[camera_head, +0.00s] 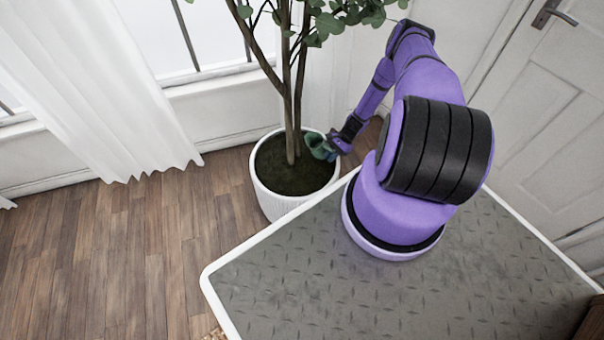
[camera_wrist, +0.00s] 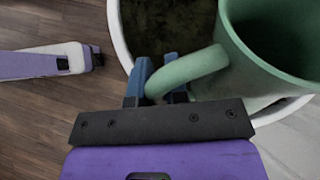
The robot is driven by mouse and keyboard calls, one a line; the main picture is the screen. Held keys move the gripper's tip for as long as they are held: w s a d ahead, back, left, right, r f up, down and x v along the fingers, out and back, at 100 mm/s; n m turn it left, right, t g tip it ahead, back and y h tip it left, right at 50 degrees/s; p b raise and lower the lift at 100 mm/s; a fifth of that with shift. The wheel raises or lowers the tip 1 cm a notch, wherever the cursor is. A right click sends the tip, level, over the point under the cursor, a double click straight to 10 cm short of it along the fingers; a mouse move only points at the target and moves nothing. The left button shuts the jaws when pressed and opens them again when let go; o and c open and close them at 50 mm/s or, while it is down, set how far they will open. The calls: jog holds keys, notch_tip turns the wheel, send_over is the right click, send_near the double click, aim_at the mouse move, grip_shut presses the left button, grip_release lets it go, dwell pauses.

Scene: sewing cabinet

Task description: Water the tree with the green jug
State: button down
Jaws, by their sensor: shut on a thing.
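The green jug (camera_head: 318,146) is over the right part of the white pot, beside the tree's trunk. My gripper (camera_head: 334,148) is shut on its handle. In the wrist view the blue fingers of my gripper (camera_wrist: 160,92) close around the handle of the jug (camera_wrist: 240,48), whose wide mouth shows a dark inside; I cannot tell if water is in it. The soil also shows beyond the jug in the wrist view (camera_wrist: 160,25).
A white curtain (camera_head: 90,90) and window are left of the tree. A white door (camera_head: 560,130) with a dark handle is at the right. Wood floor (camera_head: 130,250) lies clear left of the pot. Leafy branches (camera_head: 330,20) hang near my arm.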

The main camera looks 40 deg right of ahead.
jog(key=shift+w+d+r+g+y, duration=0.15)
jog(key=shift+d+y, duration=0.15)
jog(key=shift+y, duration=0.4)
jog(key=shift+w+d+r+g+y, duration=0.15)
jog(key=shift+d+y, duration=0.15)
jog(key=shift+y, duration=0.4)
jog(key=shift+w+d+f+m+y, duration=0.2)
jog(key=shift+d+m+y, duration=0.1)
jog(key=shift+y, duration=0.6)
jog(key=shift+r, duration=0.1)
